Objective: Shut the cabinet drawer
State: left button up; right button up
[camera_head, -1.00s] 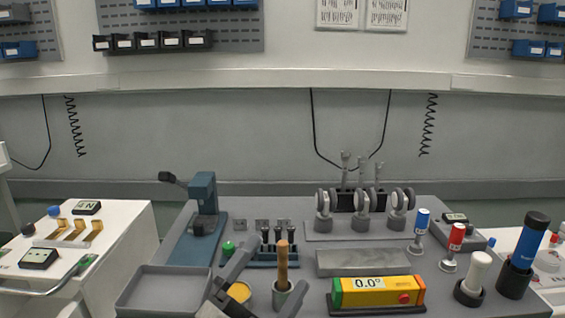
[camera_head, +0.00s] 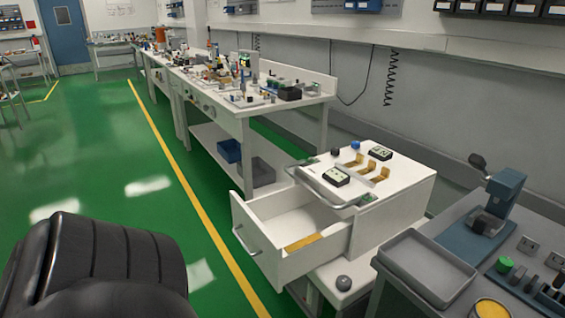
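A white cabinet (camera_head: 400,202) stands right of the picture's middle in the head view. Its drawer (camera_head: 284,262) is pulled well out toward the left. A yellow item (camera_head: 303,242) lies inside the drawer. The drawer's front carries a grey bar handle (camera_head: 246,243). A second grey bar handle (camera_head: 330,196) runs along the cabinet's top edge. A black, ribbed arm part of mine fills the lower left, apart from the drawer. Neither gripper shows.
A grey bench (camera_head: 455,215) with an empty tray (camera_head: 428,264) and a blue press (camera_head: 490,222) stands close on the cabinet's right. A long white workbench (camera_head: 238,107) runs behind. The green floor (camera_head: 130,185) to the left is clear, with a yellow line (camera_head: 205,215).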

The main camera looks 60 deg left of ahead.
aim_at(288, 232)
jog(key=u, duration=0.25)
jog(key=k, duration=0.15)
jog(key=u, duration=1.75)
jog(key=k, duration=0.45)
jog(key=z, duration=0.25)
jog(key=i, duration=1.6)
jog(key=u, duration=0.05)
